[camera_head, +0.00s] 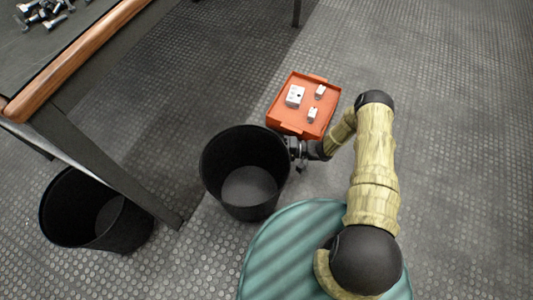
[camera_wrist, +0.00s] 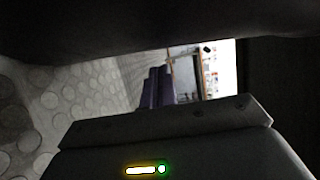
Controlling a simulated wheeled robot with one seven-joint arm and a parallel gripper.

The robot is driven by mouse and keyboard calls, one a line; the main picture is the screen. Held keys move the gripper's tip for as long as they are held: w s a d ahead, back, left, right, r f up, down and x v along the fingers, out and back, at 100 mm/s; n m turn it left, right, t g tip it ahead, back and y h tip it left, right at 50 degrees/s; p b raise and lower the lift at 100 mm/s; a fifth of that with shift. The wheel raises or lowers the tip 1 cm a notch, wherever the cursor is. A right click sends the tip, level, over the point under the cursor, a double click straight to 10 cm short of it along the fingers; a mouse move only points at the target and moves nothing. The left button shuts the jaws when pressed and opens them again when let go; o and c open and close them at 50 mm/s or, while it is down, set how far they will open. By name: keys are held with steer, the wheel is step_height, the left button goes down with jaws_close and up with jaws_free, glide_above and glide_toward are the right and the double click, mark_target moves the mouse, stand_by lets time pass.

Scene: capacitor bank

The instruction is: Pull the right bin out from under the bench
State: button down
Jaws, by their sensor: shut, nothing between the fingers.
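The right bin (camera_head: 246,188) is a black, round, open-topped bin. It stands upright on the floor, to the right of the bench leg, with its opening clear of the bench top (camera_head: 85,45) in the head view. It looks empty. My gripper (camera_head: 293,148) is at the right side of its rim, shut, with nothing seen held. Whether the fingers touch the rim cannot be told.
A second black bin (camera_head: 70,225) stands at the left, partly behind the bench leg (camera_head: 120,178). An orange tray (camera_head: 284,118) with small white parts lies on the floor just beyond the right bin. Metal bolts (camera_head: 40,12) lie on the bench. Open floor (camera_head: 460,100) stretches right.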

mark_target(271, 161)
steer(key=shift+s+a, duration=0.1)
steer(key=shift+s, duration=0.6)
steer(key=shift+s+a+r+p, duration=0.1)
steer(key=shift+s+r+p, duration=0.05)
steer(key=shift+s+p, duration=0.4)
steer(key=shift+s+a+p, duration=0.2)
steer(key=shift+s+p, duration=0.45)
steer(key=shift+s, duration=0.25)
steer(key=shift+s+a, duration=0.1)
steer(key=shift+s, duration=0.35)
steer(key=shift+w+f, duration=0.1)
steer(key=shift+f, duration=0.1)
